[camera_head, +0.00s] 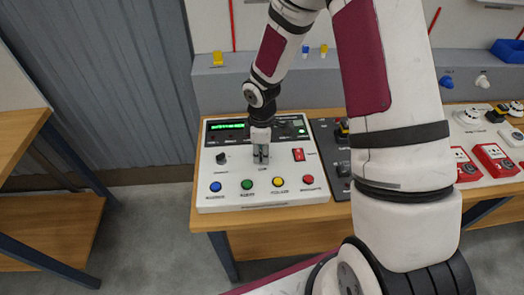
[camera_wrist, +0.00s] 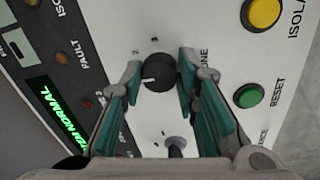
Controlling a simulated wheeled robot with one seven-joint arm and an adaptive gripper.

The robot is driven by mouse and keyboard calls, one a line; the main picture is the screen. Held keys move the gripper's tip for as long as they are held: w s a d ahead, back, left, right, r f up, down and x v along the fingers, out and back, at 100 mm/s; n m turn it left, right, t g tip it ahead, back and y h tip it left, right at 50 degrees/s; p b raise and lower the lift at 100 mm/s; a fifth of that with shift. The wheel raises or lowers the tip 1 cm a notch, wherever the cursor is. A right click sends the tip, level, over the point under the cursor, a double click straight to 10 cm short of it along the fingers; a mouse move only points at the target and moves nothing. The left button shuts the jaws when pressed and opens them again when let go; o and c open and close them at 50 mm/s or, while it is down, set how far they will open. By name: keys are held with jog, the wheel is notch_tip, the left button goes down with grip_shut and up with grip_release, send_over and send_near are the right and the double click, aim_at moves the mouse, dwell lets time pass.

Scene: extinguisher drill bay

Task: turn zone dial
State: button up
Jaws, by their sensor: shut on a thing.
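The zone dial (camera_wrist: 158,74) is a round black knob with a white pointer mark, on the white control panel (camera_head: 228,205). In the wrist view it sits between the two teal finger pads of my gripper (camera_wrist: 160,68), with part of the lettering "ONE" beside it. The mark points to the left of that picture. My gripper is shut on the dial. In the head view my gripper (camera_head: 261,158) points down at the middle of the panel and hides the dial.
Blue (camera_head: 215,187), green (camera_head: 246,185), yellow (camera_head: 277,183) and red (camera_head: 308,180) buttons line the panel's front. A lit green display (camera_head: 228,126) is behind. Dark equipment (camera_head: 340,185) adjoins the panel.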

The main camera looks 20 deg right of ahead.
dwell(0.4)
jog(key=o, duration=1.2)
jog(key=shift+c, duration=0.2)
notch_tip(320, 180, up, 12)
jog(key=shift+s+a, duration=0.15)
jog(key=shift+s, duration=0.2)
jog(key=s+d+r+m+t+h, duration=0.1)
jog(key=s+r+m, duration=0.2)
jog(key=s+r, duration=0.35)
jog(key=s+r+m+t, duration=0.2)
jog(key=s+r+m, duration=0.15)
jog(key=r, duration=0.65)
jog(key=s+r+m+t+y+b, duration=0.1)
jog(key=s+r+m, duration=0.4)
jog(key=s, duration=0.5)
jog(key=shift+s+a+r+m+t, duration=0.2)
jog(key=shift+s+a+m+t, duration=0.25)
jog(key=shift+m, duration=0.2)
